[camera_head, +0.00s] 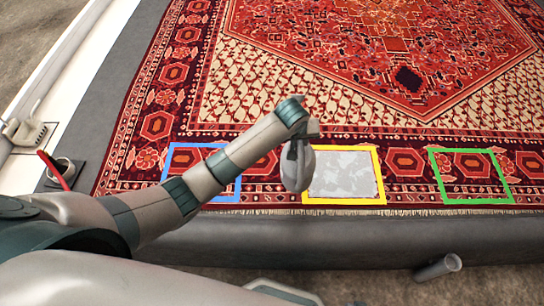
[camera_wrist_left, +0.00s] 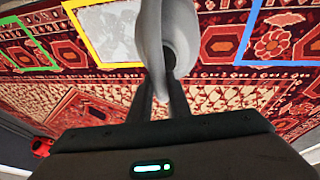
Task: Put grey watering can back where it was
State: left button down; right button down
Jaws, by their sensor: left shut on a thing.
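My left gripper (camera_head: 297,148) is shut on a pale grey, rounded thing (camera_head: 298,173), which seems to be the grey watering can. It hangs over the rug's near border, in front of the gap between the blue square outline (camera_head: 205,146) and the yellow square outline (camera_head: 343,148), covering part of the yellow's left edge. In the left wrist view the can (camera_wrist_left: 150,40) rises between the fingers (camera_wrist_left: 162,92); its far end is cut off. Whether it touches the rug I cannot tell. My right gripper is not in view.
The patterned red rug (camera_head: 380,50) lies on a raised dark platform (camera_head: 400,235). A pale patch (camera_head: 343,175) fills the yellow outline. The green outline (camera_head: 471,152) frames bare rug. A grey cylinder (camera_head: 438,268) lies below the platform edge. A round holder with a red stick (camera_head: 60,172) is at left.

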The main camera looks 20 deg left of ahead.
pick_arm(q)
jog(key=w+a+f, duration=0.1)
jog(key=a+f, duration=0.5)
jog(key=a, duration=0.4)
jog(key=shift+w, duration=0.35)
notch_tip(320, 180, down, 4)
jog(key=shift+f, duration=0.1)
jog(key=c, duration=1.7)
grip_release()
jog(key=shift+f, duration=0.1)
jog(key=shift+o, duration=0.2)
